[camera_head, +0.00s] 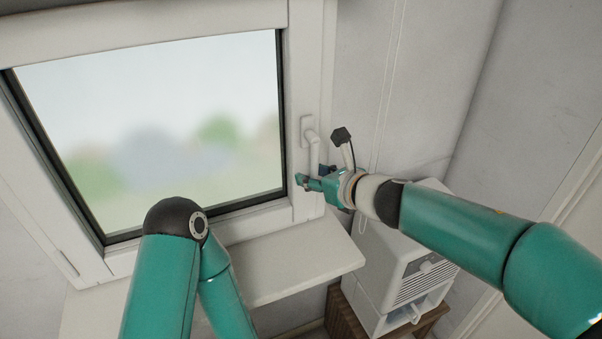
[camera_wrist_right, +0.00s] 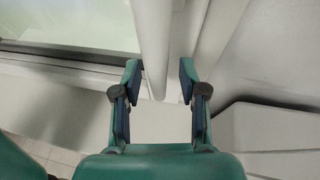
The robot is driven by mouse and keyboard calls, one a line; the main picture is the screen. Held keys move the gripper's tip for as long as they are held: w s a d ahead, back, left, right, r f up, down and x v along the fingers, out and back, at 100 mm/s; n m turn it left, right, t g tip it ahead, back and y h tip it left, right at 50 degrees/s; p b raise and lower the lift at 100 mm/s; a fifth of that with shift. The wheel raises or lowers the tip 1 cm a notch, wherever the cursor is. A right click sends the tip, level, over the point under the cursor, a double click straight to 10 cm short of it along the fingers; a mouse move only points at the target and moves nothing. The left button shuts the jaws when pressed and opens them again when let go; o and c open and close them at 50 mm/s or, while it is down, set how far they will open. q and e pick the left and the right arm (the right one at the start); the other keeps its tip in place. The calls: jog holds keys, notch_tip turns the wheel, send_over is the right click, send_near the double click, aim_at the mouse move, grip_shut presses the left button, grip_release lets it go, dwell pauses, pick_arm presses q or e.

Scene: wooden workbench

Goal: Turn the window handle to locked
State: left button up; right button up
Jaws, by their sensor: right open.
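The white window handle (camera_head: 312,150) is on the right side of the window frame (camera_head: 302,60), its lever pointing down. My right gripper (camera_head: 313,176) is at the lower end of the lever, coming in from the right. In the right wrist view the handle lever (camera_wrist_right: 152,45) reaches down between the open fingers of the right gripper (camera_wrist_right: 160,80). It lies nearer the left finger; I cannot tell whether they touch. My left arm shows at the bottom of the head view, but its gripper is not visible.
A pale window sill (camera_head: 290,265) runs below the window. A white appliance with a grille (camera_head: 400,275) stands on a wooden stand at the right, below my right arm. Thin white cords (camera_head: 386,90) hang on the wall to the right of the handle.

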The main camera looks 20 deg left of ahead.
jog(key=v, duration=1.2)
jog(key=shift+f, duration=0.2)
